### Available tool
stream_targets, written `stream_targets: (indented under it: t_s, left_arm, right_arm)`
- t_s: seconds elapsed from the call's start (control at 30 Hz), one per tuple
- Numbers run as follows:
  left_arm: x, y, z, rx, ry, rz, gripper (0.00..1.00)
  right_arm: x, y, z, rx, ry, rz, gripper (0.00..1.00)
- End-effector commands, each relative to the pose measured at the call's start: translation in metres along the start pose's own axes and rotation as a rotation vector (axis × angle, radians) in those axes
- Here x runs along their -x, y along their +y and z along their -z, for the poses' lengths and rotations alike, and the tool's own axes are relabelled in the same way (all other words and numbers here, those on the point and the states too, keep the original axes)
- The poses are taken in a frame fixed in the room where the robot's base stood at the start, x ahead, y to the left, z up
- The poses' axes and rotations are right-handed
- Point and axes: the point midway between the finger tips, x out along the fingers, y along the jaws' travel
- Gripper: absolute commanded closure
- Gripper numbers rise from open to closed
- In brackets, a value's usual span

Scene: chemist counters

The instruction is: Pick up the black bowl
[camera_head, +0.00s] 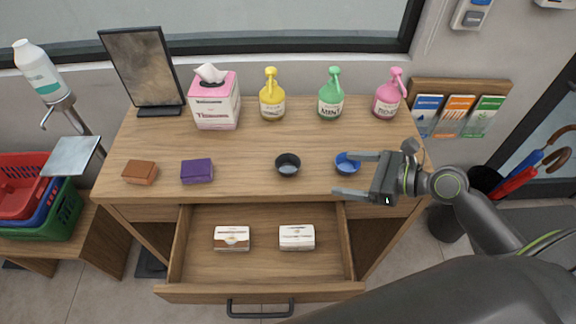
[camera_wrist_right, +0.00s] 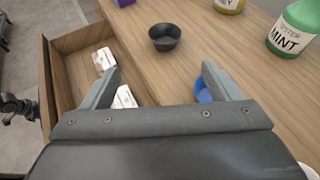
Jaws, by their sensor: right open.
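The black bowl (camera_head: 287,165) stands upright and looks empty on the wooden desktop, near its front edge. It also shows in the right wrist view (camera_wrist_right: 165,37), ahead of the fingertips and between their lines. My right gripper (camera_head: 341,174) is open and empty, to the right of the black bowl and apart from it. Its fingers point left, and the upper one partly covers the blue bowl (camera_head: 345,166). In the right wrist view the open right gripper (camera_wrist_right: 160,75) has its fingers spread wide. My left gripper is not in view.
The open drawer (camera_head: 210,267) below holds two small boxes (camera_head: 231,238) (camera_head: 296,237). A brown block (camera_head: 140,173) and a purple block (camera_head: 197,171) lie left. Yellow (camera_head: 272,100), green (camera_head: 331,102) and pink (camera_head: 386,102) bottles and a tissue box (camera_head: 214,105) stand behind.

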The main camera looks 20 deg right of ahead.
Motion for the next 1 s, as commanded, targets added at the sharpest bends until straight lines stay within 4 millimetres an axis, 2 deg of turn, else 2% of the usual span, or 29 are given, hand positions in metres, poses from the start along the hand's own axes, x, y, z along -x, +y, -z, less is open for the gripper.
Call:
stream_targets:
  t_s: [0.17,0.47,0.8,1.0]
  left_arm:
    - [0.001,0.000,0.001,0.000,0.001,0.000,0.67]
    - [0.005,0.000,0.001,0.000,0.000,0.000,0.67]
    - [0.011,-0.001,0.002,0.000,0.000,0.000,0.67]
    - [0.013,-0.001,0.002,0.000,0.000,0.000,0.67]
  right_arm:
    - [-0.009,-0.003,-0.004,-0.043,-0.015,0.000,0.17]
    - [-0.047,-0.002,-0.005,-0.041,-0.015,-0.001,0.17]
    - [-0.098,-0.002,-0.005,-0.040,-0.012,-0.001,0.17]
    - [-0.119,-0.002,-0.004,-0.038,-0.010,-0.001,0.17]
